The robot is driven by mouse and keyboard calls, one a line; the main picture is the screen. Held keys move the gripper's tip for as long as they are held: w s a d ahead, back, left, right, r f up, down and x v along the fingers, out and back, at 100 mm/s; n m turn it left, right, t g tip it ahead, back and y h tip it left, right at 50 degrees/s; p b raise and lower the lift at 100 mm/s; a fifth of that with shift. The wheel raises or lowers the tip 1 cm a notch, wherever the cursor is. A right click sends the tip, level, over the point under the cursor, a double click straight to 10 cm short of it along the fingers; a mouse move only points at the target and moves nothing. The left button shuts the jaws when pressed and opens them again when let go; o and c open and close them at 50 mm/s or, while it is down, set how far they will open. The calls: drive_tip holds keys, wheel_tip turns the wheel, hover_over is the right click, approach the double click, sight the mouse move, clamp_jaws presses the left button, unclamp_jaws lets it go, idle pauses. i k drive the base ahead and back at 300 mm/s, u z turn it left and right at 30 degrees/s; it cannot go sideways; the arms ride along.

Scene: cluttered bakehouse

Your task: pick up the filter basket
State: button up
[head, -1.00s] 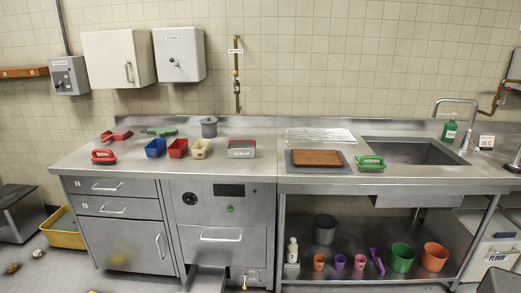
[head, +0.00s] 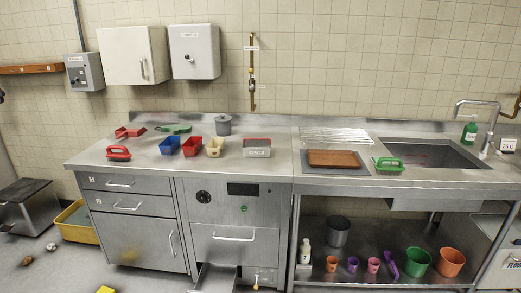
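I cannot tell for certain which thing is the filter basket. A small grey metal pot-like vessel (head: 223,126) stands upright at the back of the steel counter (head: 270,178). A rectangular metal box with a reddish upper edge and a label (head: 257,149) stands in front of it to the right. Either might be the basket; mesh or holes are too small to make out. My gripper is not in view, and nothing is seen touching these things.
Blue (head: 170,145), red (head: 192,147) and cream (head: 215,147) tubs stand left of the metal box. A red-handled brush (head: 118,153) lies near the front edge. A low drawer (head: 213,279) juts out below. A yellow tub (head: 77,234) stands on the floor.

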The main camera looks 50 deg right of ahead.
sight(257, 145)
drive_tip(key=u, duration=0.05)
drive_tip(key=i, duration=1)
drive_tip(key=z, duration=0.05)
